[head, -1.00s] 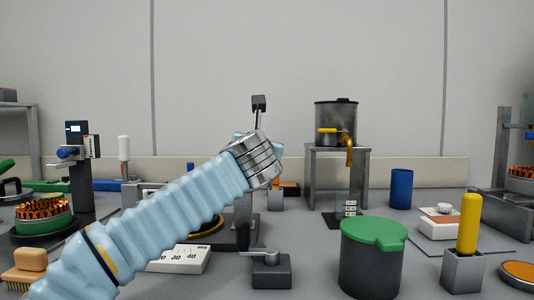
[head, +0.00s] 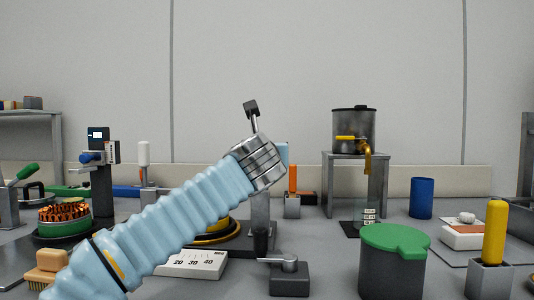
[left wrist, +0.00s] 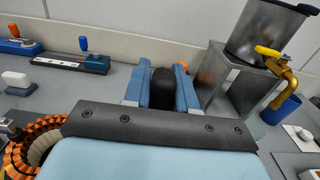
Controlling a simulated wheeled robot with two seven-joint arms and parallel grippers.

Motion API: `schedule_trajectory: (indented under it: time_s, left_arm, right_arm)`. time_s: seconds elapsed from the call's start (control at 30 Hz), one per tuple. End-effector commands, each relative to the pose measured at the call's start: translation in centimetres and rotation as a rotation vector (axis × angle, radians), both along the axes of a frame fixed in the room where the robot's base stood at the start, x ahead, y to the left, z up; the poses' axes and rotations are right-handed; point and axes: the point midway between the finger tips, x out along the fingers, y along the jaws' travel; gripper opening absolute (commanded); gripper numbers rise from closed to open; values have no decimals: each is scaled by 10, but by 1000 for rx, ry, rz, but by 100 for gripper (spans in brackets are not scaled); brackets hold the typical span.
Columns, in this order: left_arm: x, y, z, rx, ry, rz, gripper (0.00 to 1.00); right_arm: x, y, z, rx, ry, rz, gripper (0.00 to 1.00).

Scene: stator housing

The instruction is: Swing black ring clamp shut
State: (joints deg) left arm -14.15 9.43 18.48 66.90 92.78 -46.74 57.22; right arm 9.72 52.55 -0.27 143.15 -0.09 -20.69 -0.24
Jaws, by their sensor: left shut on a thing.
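My left gripper (head: 280,157) comes in from the left in the head view, above the bench's middle. In the left wrist view its two blue fingers (left wrist: 163,87) close on a black round-topped piece (left wrist: 163,88). The piece looks like a handle or knob; I cannot tell how it joins the black ring clamp. A dark round base with a yellow ring (head: 213,238) is partly hidden behind my left arm. I cannot tell whether the clamp is there, or how far it has swung. My right gripper is not in view.
A copper-wound stator (head: 64,211) stands at the left. A grey block with a lever (head: 290,278) and a green-lidded bin (head: 393,262) are in front. A metal pot (head: 354,130) with a yellow tap sits on a stand (head: 329,185) behind. A blue cup (head: 421,198) stands at the right.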

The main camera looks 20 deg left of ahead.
Motion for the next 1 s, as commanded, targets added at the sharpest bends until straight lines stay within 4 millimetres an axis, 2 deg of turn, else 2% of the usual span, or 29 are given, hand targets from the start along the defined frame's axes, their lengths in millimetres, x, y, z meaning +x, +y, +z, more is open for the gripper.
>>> schedule_trajectory:
  time_s: [0.03, 0.07, 0.2, 0.47, 0.57, 0.67, 1.0]
  left_arm:
    - [0, 0, -2, -5, 4, 2, 0]
    - [0, 0, -2, -5, 4, 2, 29]
    - [0, 0, -1, -4, 3, 2, 47]
    - [-1, 0, -1, -2, 2, 1, 47]
    - [-8, -2, -1, -1, 0, 0, 47]
    - [-24, -7, -1, -2, -2, -1, 47]
    - [-102, -29, -1, -2, 0, 0, 47]
  right_arm:
    - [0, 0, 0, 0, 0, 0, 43]
    - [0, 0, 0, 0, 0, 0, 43]
    - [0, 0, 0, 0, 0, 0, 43]
    - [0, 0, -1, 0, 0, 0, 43]
    - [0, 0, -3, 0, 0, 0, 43]
    - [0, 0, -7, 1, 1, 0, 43]
    - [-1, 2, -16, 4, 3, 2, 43]
